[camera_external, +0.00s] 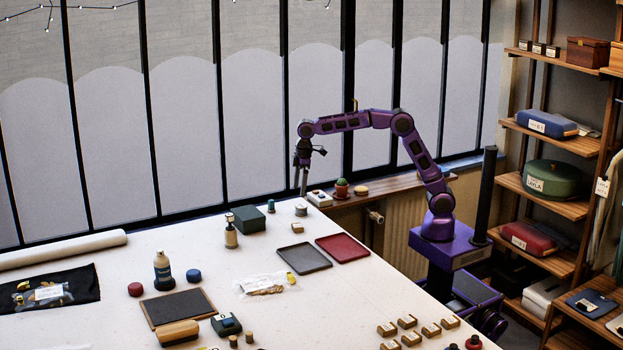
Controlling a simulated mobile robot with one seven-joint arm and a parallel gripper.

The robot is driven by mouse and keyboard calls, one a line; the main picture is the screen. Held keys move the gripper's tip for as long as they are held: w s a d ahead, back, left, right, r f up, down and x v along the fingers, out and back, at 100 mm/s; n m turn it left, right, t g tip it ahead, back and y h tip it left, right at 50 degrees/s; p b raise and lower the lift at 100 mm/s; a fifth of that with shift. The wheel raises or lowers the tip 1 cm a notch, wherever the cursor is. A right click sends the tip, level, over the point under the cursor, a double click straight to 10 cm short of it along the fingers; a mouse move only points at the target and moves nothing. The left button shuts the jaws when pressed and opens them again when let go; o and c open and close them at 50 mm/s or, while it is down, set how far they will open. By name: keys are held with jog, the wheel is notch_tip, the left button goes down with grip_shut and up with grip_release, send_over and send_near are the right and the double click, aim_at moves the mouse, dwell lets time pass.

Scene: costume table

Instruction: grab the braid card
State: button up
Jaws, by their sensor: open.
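I cannot pick out the braid card for certain. A clear packet (264,285) with a white label and golden-brown contents lies flat mid-table. Another packet with a white label (47,293) and golden contents lies on a black cloth (84,283) at the left; either could hold braid, but they are too small to read. My gripper (303,187) points down at the table's far corner, well away from both packets. It is open and appears empty.
A grey tray (304,258) and a red tray (343,247) lie right of the mid-table packet. A pump bottle (231,233), a dark green box (248,219) and a small tin (301,209) stand behind. Several small brown blocks (408,321) sit at the front right.

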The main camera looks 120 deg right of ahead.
jog(key=b, duration=0.1)
send_over(297, 226)
notch_tip(297, 226, down, 10)
jog(key=shift+s+d+r, duration=0.1)
jog(key=shift+s+d, duration=0.05)
notch_tip(297, 226, down, 6)
jog(key=shift+r+b, duration=0.15)
jog(key=shift+b, duration=0.6)
jog(key=c, duration=1.4)
jog(key=shift+r, duration=0.1)
